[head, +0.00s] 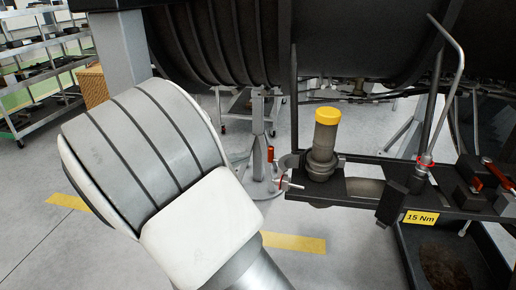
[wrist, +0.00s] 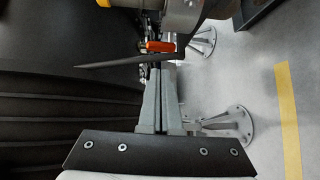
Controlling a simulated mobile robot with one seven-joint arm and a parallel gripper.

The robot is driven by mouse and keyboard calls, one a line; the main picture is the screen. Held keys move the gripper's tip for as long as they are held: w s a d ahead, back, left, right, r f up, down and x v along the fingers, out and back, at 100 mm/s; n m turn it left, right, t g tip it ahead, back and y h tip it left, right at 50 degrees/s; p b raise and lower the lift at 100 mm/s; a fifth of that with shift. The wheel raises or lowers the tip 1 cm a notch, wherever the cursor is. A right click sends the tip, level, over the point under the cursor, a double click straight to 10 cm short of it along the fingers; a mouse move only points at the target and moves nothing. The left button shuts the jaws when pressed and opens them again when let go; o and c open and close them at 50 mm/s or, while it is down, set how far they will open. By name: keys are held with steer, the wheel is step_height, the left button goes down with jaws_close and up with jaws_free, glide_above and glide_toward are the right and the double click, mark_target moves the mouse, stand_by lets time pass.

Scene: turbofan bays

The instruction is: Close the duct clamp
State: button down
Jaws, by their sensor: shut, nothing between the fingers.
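My gripper (wrist: 155,72) shows in the wrist view with its two grey fingers together and nothing between them. A small orange-red handle (wrist: 160,46) lies just beyond the fingertips; I cannot tell whether they touch it. A dark tapered bar (wrist: 110,60) runs left from beside it. In the head view a red handle (head: 270,154) stands upright by the left end of a dark shelf, near a small metal fitting (head: 287,184). I cannot clearly make out the duct clamp's band or whether it is closed. My gripper is hidden in the head view.
The dark shelf (head: 360,187) carries a yellow-capped cylinder (head: 326,135), a bent metal rod (head: 450,80) and a "15 Nm" label (head: 421,217). A large ribbed dark casing (head: 230,40) hangs behind. A grey stand (head: 258,140) is on the floor.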

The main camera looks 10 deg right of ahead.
mark_target(280, 165)
steer(key=w+d+t+p, duration=0.1)
steer(key=w+d, duration=0.1)
steer(key=d, duration=0.4)
steer(key=shift+n+t+h+p, duration=0.3)
steer(key=shift+t, duration=0.1)
stand_by(0.3)
